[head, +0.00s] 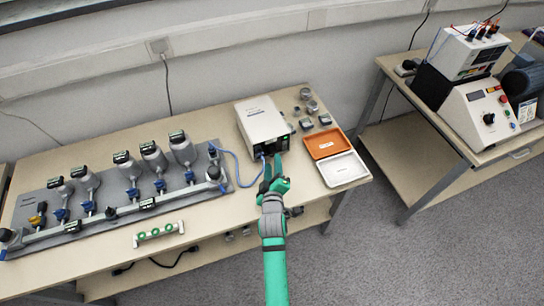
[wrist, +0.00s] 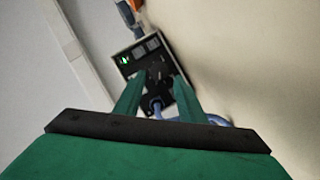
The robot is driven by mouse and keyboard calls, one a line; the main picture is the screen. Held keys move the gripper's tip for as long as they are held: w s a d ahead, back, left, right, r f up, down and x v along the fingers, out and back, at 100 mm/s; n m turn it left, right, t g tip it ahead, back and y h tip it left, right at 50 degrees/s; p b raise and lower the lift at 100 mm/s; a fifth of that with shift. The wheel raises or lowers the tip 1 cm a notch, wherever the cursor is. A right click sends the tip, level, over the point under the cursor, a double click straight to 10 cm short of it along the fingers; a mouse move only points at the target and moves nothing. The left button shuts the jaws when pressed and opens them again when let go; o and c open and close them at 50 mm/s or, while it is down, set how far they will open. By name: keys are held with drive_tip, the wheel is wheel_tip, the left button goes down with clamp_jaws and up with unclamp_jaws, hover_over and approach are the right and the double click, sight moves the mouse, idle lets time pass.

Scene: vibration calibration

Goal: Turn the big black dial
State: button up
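A white box-shaped device (head: 262,121) with a black front panel stands on the table in the head view. In the wrist view its front panel (wrist: 143,50) is tilted and shows a lit green display. A black dial (wrist: 160,70) shows dimly on that panel, between my fingers in the picture; its outline blends into the dark panel. In the head view I cannot make the dial out behind my fingers. My gripper (head: 272,164) is open, its fingers pointing at the panel. In the wrist view the fingertips (wrist: 160,77) are apart with nothing clearly held; contact with the dial cannot be told.
A blue cable (head: 237,181) runs from the device's front to the left. A grey rig with gauges (head: 112,205) fills the left. A second bench holds a machine with a black knob (head: 489,118).

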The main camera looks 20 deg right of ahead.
sight(272, 152)
drive_tip(key=x, duration=0.3)
drive_tip(key=shift+w+d+f, duration=0.1)
drive_tip(key=shift+w+d, duration=0.15)
drive_tip(key=shift+d, duration=0.1)
drive_tip(key=shift+w+f, duration=0.15)
drive_tip(key=shift+w, duration=0.4)
drive_tip(key=shift+c, duration=0.3)
drive_tip(key=c, duration=0.7)
